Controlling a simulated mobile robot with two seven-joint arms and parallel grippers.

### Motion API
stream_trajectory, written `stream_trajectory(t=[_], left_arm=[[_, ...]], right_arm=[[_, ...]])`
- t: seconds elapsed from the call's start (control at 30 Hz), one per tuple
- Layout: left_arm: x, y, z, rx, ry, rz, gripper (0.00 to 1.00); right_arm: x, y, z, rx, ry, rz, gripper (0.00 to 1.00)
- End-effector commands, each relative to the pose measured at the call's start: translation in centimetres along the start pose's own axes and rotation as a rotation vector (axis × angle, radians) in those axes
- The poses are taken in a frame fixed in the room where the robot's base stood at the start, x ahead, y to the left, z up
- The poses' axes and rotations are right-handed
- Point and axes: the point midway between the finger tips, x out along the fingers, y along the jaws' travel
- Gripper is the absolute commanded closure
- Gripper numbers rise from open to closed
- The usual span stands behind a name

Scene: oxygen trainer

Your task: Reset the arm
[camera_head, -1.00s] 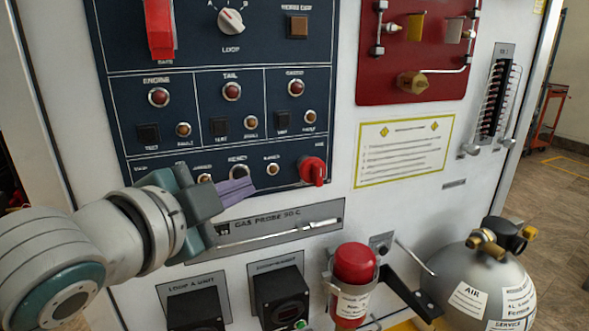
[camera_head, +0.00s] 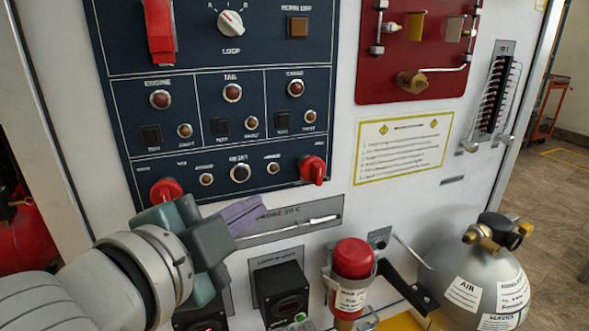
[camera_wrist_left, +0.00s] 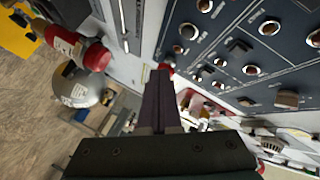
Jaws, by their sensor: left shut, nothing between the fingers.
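My left gripper (camera_head: 242,215) is shut and empty in the head view. Its purple fingers are in front of the gas probe plate, just below the lower row of the dark control panel (camera_head: 130,85). In the left wrist view the shut fingers (camera_wrist_left: 160,85) point away from the camera with the panel to their right. My right gripper is not in view.
A red-topped bottle (camera_head: 353,262) in a bracket and a grey air cylinder (camera_head: 470,262) stand at lower right. Black boxes (camera_head: 283,290) are below the gripper. A red plate (camera_head: 425,85) with fittings is at upper right.

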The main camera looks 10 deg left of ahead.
Motion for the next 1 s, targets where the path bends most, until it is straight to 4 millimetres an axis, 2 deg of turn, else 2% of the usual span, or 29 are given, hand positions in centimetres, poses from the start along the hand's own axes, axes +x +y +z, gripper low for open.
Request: stream_trajectory(t=[0.4,0.47,0.57,0.67,0.8,0.87,1.0], left_arm=[[0.0,-0.1,0.0,-0.002,-0.002,0.001,1.0],[-0.3,-0.4,0.0,-0.019,-0.016,0.011,1.0],[-2.1,-1.5,0.0,-0.113,-0.093,0.059,1.0],[-5.8,-2.9,0.3,-0.294,-0.25,0.154,1.0],[-13.3,-3.8,0.3,-0.58,-0.526,0.304,1.0],[-16.6,-4.1,-0.1,-0.68,-0.638,0.359,1.0],[-24.6,-5.3,-1.7,-0.871,-0.897,0.468,1.0]], right_arm=[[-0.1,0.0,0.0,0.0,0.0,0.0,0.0],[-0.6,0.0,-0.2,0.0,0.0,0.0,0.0],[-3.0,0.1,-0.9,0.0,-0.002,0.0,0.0],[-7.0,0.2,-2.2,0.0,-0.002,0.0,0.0],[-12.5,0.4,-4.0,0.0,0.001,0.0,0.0],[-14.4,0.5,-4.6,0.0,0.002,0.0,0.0],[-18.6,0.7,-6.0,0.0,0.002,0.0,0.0]])
